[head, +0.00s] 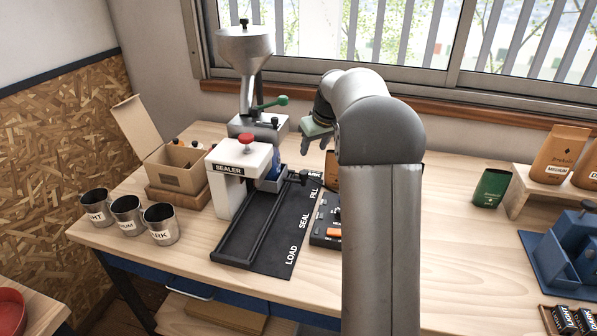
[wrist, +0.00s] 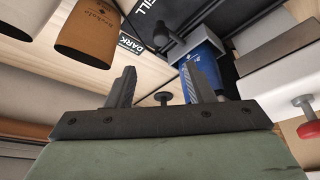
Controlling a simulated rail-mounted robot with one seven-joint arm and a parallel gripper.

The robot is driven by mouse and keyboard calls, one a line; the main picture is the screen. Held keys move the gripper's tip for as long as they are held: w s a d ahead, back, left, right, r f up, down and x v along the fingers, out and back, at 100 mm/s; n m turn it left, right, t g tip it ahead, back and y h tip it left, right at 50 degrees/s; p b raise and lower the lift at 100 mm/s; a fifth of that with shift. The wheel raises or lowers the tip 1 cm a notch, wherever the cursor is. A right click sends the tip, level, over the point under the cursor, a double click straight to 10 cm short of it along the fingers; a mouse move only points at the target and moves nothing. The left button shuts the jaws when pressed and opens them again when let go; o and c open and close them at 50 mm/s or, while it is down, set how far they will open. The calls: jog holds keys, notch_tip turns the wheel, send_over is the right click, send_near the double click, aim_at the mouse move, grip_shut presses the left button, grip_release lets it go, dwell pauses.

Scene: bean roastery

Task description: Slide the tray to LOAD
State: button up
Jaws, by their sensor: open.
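In the head view the tray (head: 268,184) is a small grey-blue holder at the far end of the black rails, beside the FILL end of the mat. A blue bag (head: 275,172) stands in it; the bag also shows in the wrist view (wrist: 207,62). A dark handle (head: 299,178) sticks out to the tray's right. The LOAD label (head: 292,255) is at the near end of the mat. My gripper (head: 310,146) is open and raised behind and above the tray. In the wrist view its two fingers (wrist: 161,88) are apart, with a small dark knob showing between them.
The white SEALER (head: 228,185) with a red knob spans the rails' left side. The hopper (head: 246,50) with a green lever stands behind. A control panel (head: 327,232) lies right of the mat. Steel cups (head: 161,224) stand at left. The rails' near part is clear.

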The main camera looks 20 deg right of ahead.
aim_at(304, 173)
jog(key=p+x, duration=0.1)
jog(key=x, duration=1.2)
jog(key=shift+s, duration=0.1)
grip_shut()
